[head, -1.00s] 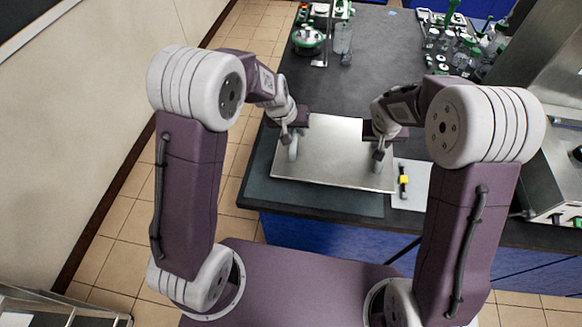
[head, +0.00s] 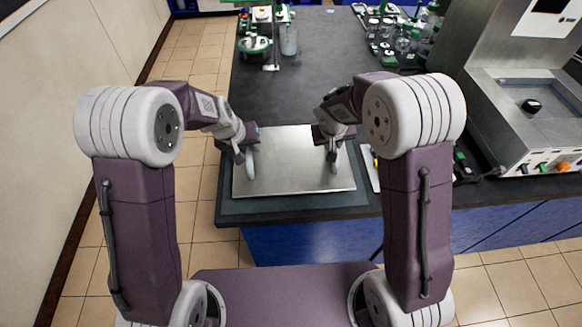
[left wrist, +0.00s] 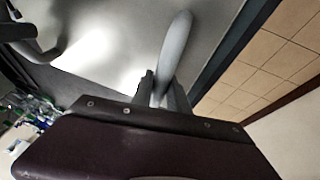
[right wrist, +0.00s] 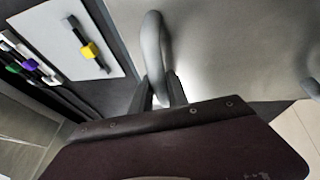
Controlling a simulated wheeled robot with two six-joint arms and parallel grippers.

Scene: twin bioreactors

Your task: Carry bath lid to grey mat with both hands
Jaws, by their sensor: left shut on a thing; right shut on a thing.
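The bath lid (head: 292,165) is a flat silver metal plate with two upright grey loop handles. It lies level over the grey mat (head: 290,205), whose front and left margins show around it. I cannot tell whether the lid touches the mat. My left gripper (head: 247,152) is shut on the left handle, which also shows in the left wrist view (left wrist: 178,45). My right gripper (head: 332,148) is shut on the right handle, which also shows in the right wrist view (right wrist: 152,45). The lid hides most of the mat.
The steel bath (head: 540,105) stands at the right, with a black object in its basin. A pale board with a yellow-banded tool (right wrist: 88,50) lies right of the lid. Green-capped glassware (head: 400,40) stands at the back right. A green-topped vessel (head: 254,45) stands at the back left.

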